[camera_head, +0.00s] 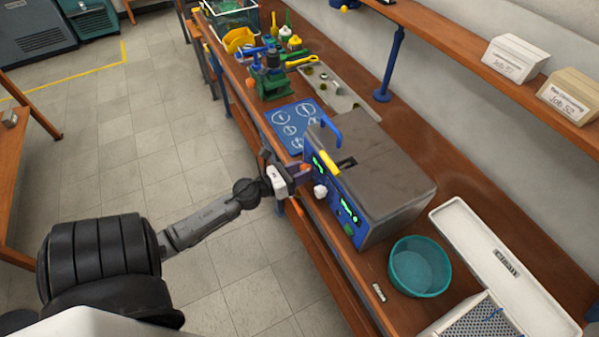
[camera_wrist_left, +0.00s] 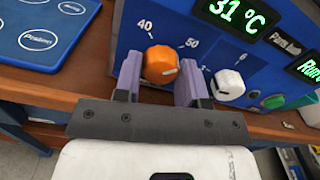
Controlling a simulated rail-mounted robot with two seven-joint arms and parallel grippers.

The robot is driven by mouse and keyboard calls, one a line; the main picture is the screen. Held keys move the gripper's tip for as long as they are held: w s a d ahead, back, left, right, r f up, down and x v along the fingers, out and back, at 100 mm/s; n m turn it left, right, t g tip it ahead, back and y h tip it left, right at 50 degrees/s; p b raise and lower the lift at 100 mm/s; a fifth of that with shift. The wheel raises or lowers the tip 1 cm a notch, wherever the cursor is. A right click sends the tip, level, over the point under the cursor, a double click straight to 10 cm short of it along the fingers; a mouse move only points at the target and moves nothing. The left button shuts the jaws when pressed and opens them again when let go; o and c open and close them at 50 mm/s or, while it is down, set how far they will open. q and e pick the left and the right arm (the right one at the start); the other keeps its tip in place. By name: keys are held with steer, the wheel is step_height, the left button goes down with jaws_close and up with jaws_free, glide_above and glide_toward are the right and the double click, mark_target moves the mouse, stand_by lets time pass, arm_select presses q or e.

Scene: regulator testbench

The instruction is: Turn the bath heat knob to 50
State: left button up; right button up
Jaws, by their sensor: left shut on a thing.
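The bath (camera_head: 372,180) is a grey-topped box with a blue front panel, standing on the wooden bench in the head view. Its orange heat knob (camera_wrist_left: 160,63) shows in the left wrist view between the printed marks 40 and 50. A pale line on the knob's face is small, and its exact pointing is hard to read. My left gripper (camera_wrist_left: 160,76) is shut on the knob, one purple finger on each side. In the head view my left gripper (camera_head: 295,172) is against the panel, hiding most of the knob. The green display (camera_wrist_left: 240,12) reads 31 °C. My right gripper is out of view.
A white knob (camera_wrist_left: 228,84) and a green button (camera_wrist_left: 273,101) sit right of the orange knob. A blue mat (camera_head: 297,118) lies behind the bath. A teal bowl (camera_head: 420,267) and a white tray (camera_head: 497,262) stand to its right. The floor left of the bench is clear.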

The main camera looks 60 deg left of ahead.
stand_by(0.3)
arm_select(q)
steer(key=o, duration=0.9)
steer(key=shift+s+b, duration=2.1)
steer(key=shift+s, duration=4.85)
